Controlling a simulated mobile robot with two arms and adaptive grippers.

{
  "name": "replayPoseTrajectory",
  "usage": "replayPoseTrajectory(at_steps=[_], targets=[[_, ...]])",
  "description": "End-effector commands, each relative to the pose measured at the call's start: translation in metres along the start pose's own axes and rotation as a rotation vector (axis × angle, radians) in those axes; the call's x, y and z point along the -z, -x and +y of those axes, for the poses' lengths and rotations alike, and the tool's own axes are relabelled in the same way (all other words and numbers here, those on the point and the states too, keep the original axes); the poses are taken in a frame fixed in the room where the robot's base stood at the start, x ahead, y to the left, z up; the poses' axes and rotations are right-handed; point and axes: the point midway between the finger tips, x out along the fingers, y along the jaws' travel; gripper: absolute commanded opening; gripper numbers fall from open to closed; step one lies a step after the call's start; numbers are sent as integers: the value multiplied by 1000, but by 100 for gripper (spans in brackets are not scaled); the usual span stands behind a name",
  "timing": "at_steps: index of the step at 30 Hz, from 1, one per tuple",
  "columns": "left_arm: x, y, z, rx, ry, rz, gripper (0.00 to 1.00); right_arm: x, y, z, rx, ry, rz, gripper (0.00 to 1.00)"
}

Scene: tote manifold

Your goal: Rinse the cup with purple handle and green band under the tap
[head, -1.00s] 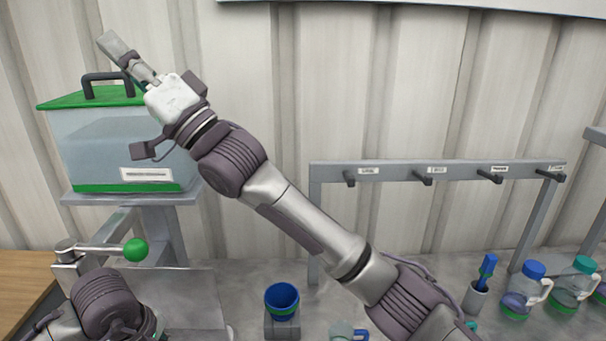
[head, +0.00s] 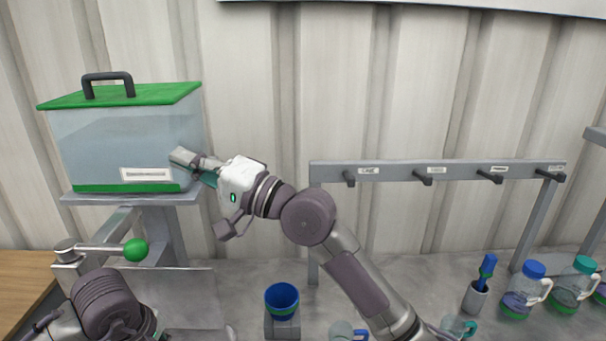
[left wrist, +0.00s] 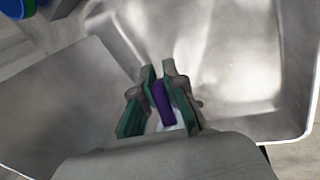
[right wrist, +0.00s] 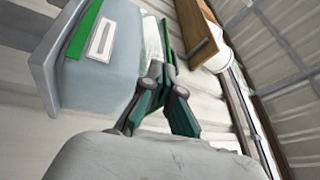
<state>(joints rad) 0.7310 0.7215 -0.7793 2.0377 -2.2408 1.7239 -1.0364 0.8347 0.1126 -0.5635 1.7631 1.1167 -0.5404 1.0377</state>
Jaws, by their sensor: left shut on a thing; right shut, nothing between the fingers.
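My left gripper (left wrist: 160,92) is shut on a purple handle (left wrist: 163,104) inside a metal basin (left wrist: 235,60) in the left wrist view. The rest of that cup, its green band included, is hidden behind the gripper. In the head view only part of my left arm shows, at the lower left. My right gripper (head: 182,159) is shut and empty, at the lower right corner of the clear water tank (head: 90,145) with the green lid. The tap's lever (head: 100,248) ends in a green ball (head: 136,250) and points right, below the tank.
A rack (head: 400,170) with several hooks stands along the wall. Lidded jugs (head: 525,290), a brush holder (head: 474,299) and two clear cups stand at the right. A wooden surface (head: 22,280) is at far left.

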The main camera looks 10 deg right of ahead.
Motion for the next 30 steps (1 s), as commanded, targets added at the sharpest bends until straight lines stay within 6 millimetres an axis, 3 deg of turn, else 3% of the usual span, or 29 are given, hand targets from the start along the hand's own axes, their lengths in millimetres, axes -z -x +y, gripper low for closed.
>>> replayPoseTrajectory(at_steps=[10, 23, 24, 30], targets=[[0, 0, 0, 0, 0, 0, 0, -38, 47, 30, -95, -93, -168, 0], [0, 0, 0, 0, 0, 0, 0, -91, 107, 44, -148, -147, -395, 0], [1, 15, 5, -2, 0, 1, 0, -90, 104, 29, -146, -145, -403, 0], [0, 7, 2, 0, 0, 0, 0, -93, 66, 44, -145, -148, -400, 0]])
